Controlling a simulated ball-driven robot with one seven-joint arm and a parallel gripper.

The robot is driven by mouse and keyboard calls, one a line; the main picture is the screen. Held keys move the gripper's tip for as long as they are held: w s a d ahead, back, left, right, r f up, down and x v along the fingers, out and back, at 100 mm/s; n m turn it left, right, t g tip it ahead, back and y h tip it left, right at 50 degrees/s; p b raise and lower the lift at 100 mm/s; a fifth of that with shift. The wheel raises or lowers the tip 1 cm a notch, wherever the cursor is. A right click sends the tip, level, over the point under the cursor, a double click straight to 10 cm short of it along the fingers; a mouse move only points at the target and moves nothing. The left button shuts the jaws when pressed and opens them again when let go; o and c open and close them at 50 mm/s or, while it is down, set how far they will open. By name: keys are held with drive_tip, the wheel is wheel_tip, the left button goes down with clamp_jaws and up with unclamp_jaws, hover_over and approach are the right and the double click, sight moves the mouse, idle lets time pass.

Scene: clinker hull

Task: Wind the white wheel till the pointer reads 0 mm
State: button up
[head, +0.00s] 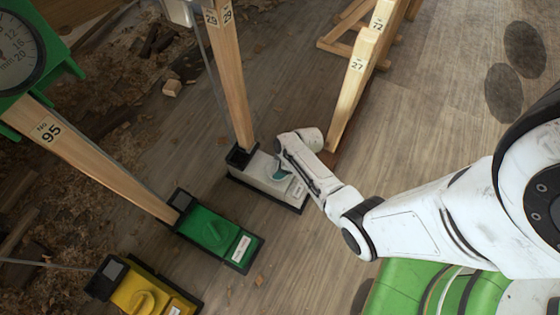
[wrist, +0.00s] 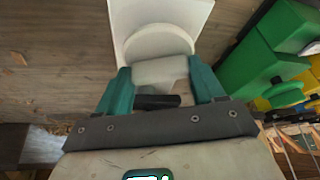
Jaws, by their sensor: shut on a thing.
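The white wheel (wrist: 158,42) shows in the wrist view as a round white disc with a raised block grip in front of it. My gripper (wrist: 161,78) has its two teal fingers on either side of that grip, shut on it. In the head view my gripper (head: 280,171) is down at the white box (head: 253,174), at the foot of a wooden post; my wrist and the fingers hide most of the wheel there. No pointer or scale for the white box can be made out in either view.
A green box with a green wheel (head: 212,231) and a yellow box with a yellow wheel (head: 146,300) stand to the left. A green-framed dial (head: 20,50) marked in mm is at the upper left. Wooden posts (head: 358,78) lean nearby.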

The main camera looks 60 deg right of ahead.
drive_tip(key=m+h+p, duration=0.1)
drive_tip(key=m, duration=0.2)
drive_tip(key=m+h+p, duration=0.1)
drive_tip(key=m, duration=0.2)
drive_tip(key=shift+a+p, duration=0.15)
drive_tip(key=shift+p, duration=0.15)
drive_tip(key=shift+m, duration=0.4)
drive_tip(key=o, duration=1)
drive_tip(key=shift+o, duration=0.2)
drive_tip(key=p+v, duration=0.6)
drive_tip(key=v, duration=0.4)
drive_tip(key=shift+s+a+r, duration=0.3)
